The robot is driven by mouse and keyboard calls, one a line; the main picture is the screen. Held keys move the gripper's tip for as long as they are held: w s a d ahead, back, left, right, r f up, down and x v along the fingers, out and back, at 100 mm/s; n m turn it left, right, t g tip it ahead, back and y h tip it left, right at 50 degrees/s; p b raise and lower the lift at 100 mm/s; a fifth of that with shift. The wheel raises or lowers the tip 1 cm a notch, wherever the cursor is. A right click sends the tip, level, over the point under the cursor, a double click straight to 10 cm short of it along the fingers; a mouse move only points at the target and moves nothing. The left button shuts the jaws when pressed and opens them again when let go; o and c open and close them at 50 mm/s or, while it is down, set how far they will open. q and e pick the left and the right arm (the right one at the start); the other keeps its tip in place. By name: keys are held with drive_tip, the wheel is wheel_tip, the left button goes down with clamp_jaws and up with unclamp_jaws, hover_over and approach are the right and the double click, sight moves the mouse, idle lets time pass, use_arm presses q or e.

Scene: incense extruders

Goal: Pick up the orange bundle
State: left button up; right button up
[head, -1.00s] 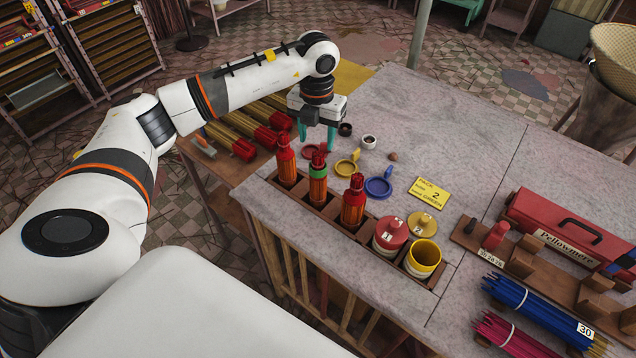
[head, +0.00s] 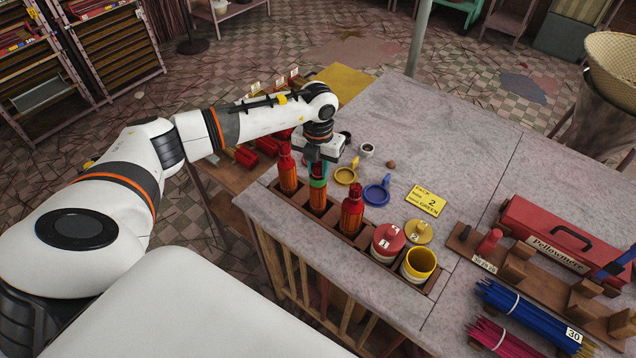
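The left one (head: 287,176) has a plain red top, the middle one (head: 318,197) has a green band, and the right one (head: 352,213) has a dark red top. My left gripper (head: 317,168) points down at the top of the middle bundle. My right gripper is out of view.
A red toolbox (head: 562,236) and blue sticks (head: 525,308) are right.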

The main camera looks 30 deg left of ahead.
use_arm(q)
clamp_jaws()
drive_tip(key=shift+r, duration=0.15)
